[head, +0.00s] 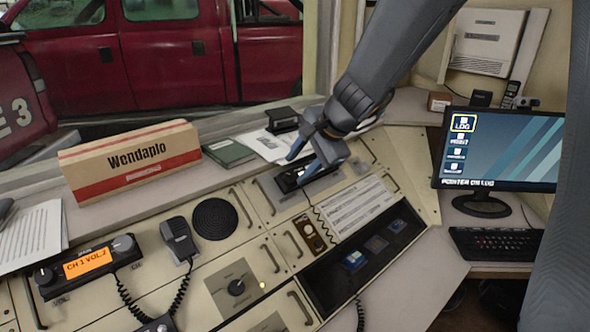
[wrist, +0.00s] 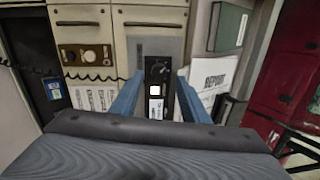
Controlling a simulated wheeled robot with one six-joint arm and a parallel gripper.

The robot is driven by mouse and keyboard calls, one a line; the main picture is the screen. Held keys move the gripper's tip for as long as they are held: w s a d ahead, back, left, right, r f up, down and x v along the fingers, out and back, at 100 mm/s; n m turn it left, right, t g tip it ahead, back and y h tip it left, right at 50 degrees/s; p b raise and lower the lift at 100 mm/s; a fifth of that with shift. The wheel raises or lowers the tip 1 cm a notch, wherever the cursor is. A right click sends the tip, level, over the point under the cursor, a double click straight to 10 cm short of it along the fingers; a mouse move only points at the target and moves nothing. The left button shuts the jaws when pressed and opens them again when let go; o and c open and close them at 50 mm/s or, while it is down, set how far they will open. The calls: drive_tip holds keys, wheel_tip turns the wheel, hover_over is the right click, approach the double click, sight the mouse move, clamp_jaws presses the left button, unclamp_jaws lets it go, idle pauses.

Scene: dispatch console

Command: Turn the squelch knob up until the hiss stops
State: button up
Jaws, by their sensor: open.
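My gripper (head: 304,160) is open and reaches down over a small black panel (head: 288,183) on the sloped console. In the wrist view the blue fingers of my gripper (wrist: 159,82) stand on either side of this panel. A dark round knob (wrist: 158,69) shows on it between the fingertips, with a white square below. No contact with the knob can be made out. Another black knob (head: 237,287) sits on a grey plate lower on the console. An orange-screened radio (head: 84,263) reading CH 1 VOL 2 has its own knobs. I cannot read a squelch label on any of them.
A corded handset (head: 178,239) and a round speaker grille (head: 214,219) are left of my gripper. A green book (head: 229,153), papers and a Wendaplo box (head: 130,160) lie on the ledge behind. A monitor (head: 500,150) and keyboard (head: 497,243) stand at the right.

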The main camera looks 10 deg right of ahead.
drive_tip(key=v, duration=0.4)
drive_tip(key=shift+r, duration=0.1)
drive_tip(key=s+d+f+n+g+h, duration=0.1)
drive_tip(key=s+d+f+n, duration=0.2)
drive_tip(key=s, duration=0.4)
drive_tip(key=s+d+f+n+g+h, duration=0.2)
drive_tip(key=s+d+f+n, duration=0.1)
drive_tip(key=s+f+n, duration=0.2)
drive_tip(key=s+d+f+n+g+h, duration=0.1)
drive_tip(key=s+d+f+n+g, duration=0.1)
drive_tip(key=s, duration=0.7)
wheel_tip(320, 180, down, 4)
drive_tip(key=shift+d+r+n, duration=0.2)
drive_tip(key=shift+d+n, duration=0.7)
drive_tip(key=shift+n, duration=0.3)
drive_tip(key=shift+w, duration=0.1)
